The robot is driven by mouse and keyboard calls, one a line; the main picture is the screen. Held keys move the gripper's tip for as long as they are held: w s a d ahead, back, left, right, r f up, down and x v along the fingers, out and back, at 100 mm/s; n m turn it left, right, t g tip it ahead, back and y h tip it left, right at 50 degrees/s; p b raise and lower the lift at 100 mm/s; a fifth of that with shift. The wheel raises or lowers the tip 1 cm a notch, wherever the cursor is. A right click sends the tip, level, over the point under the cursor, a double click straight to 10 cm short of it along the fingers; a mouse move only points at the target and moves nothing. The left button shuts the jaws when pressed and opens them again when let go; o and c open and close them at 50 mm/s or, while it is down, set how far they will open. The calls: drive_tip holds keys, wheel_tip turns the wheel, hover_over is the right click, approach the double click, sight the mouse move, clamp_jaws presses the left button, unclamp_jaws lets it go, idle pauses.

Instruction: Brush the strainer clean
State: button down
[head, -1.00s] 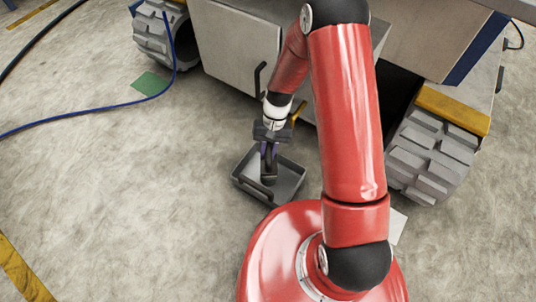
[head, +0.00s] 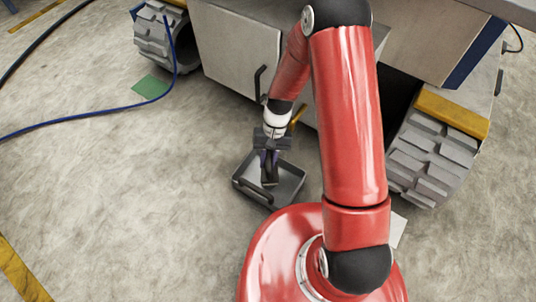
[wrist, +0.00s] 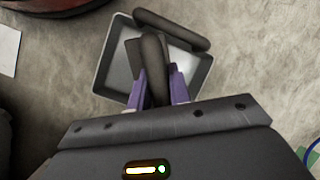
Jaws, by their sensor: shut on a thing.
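My gripper (head: 269,153) points down over a grey open tray (head: 291,190) on the floor. In the wrist view its purple fingers are shut on a dark, rounded handle (wrist: 154,62), seemingly the brush's. The handle's far end reaches into the tray (wrist: 193,77); a dark flat piece beside it may be the brush head. A dark cylindrical thing (wrist: 172,30), perhaps the strainer, lies slantwise across the tray's far side in the wrist view. It shows at the tray's left side in the head view (head: 255,191). I cannot tell whether the held thing touches it.
A large grey machine with a door (head: 240,45) and chunky treads (head: 435,150) stands behind the tray. A blue hose (head: 100,107) and a green patch (head: 151,86) lie to the left. A white sheet (wrist: 8,50) lies beside the tray. The floor left of the tray is clear.

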drive_tip(key=shift+s+f, duration=0.15)
drive_tip(key=shift+s, duration=0.3)
drive_tip(key=shift+w, duration=1.55)
drive_tip(key=shift+s, duration=0.1)
drive_tip(key=shift+s, duration=1.45)
drive_tip(key=shift+w, duration=0.15)
drive_tip(key=shift+w, duration=1.4)
